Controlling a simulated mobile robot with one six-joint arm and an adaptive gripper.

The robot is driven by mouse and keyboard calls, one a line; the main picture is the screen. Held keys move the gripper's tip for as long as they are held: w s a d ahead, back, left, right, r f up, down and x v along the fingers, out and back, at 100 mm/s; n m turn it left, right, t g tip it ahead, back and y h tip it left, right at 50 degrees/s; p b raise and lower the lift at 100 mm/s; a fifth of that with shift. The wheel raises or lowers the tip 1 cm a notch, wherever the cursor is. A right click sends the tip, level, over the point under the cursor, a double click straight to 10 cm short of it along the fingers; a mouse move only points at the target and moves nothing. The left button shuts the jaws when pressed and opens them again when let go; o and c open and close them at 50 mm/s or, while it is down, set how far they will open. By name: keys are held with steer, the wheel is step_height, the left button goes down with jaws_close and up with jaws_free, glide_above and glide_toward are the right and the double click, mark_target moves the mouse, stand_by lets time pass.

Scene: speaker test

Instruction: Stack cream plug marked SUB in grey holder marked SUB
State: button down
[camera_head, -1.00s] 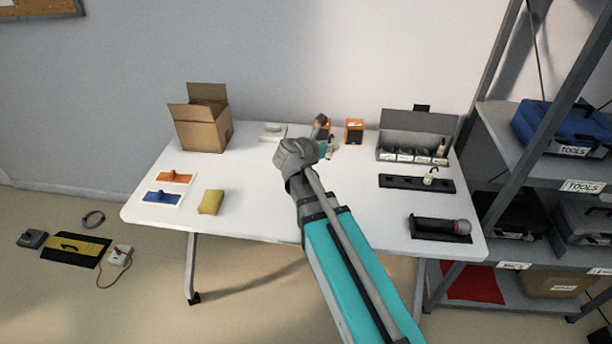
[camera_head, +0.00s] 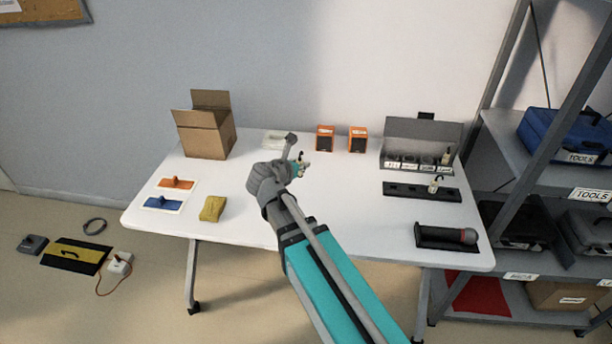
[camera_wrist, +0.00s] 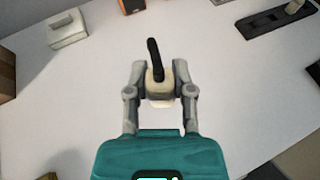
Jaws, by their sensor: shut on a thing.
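My gripper (camera_wrist: 160,82) is shut on a cream plug (camera_wrist: 159,97) with a short black cable stub pointing up and away. In the head view my gripper (camera_head: 299,168) is over the back middle of the table, and the plug's marking cannot be read. A grey holder (camera_head: 428,130) with an open, upright back stands at the back right, apart from my gripper. Its front has several small labels too small to read. A cream plug (camera_head: 446,158) stands at its right end. Another cream plug (camera_head: 434,187) stands in a black strip in front.
The black strip (camera_head: 405,190) and a microphone on a dark stand (camera_head: 440,235) lie on the right. Two orange-black boxes (camera_head: 325,140) (camera_head: 358,140), a white object (camera_head: 278,139) and a cardboard box (camera_head: 205,137) stand behind. A yellow block (camera_head: 212,208) lies left. The table's middle is clear.

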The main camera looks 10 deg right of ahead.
steer(key=w+f+b, duration=0.3)
steer(key=w, duration=0.1)
steer(key=w+d+f+b, duration=0.1)
steer(key=w+f+b, duration=0.2)
steer(key=w, duration=0.1)
steer(key=w+d+f+b, duration=0.1)
steer(key=w+f+b, duration=0.1)
steer(key=w+f, duration=0.1)
steer(key=shift+w+b, duration=0.4)
steer(key=shift+w, duration=0.45)
steer(key=shift+w+f, duration=0.1)
steer(key=shift+w+f+b, duration=0.4)
steer(key=shift+f+b, duration=0.15)
steer(key=shift+b, duration=0.1)
steer(key=shift+s+f+b, duration=0.1)
steer(key=shift+f+b, duration=1.25)
steer(key=shift+f, duration=0.15)
steer(key=shift+c, duration=2.4)
jaws_free()
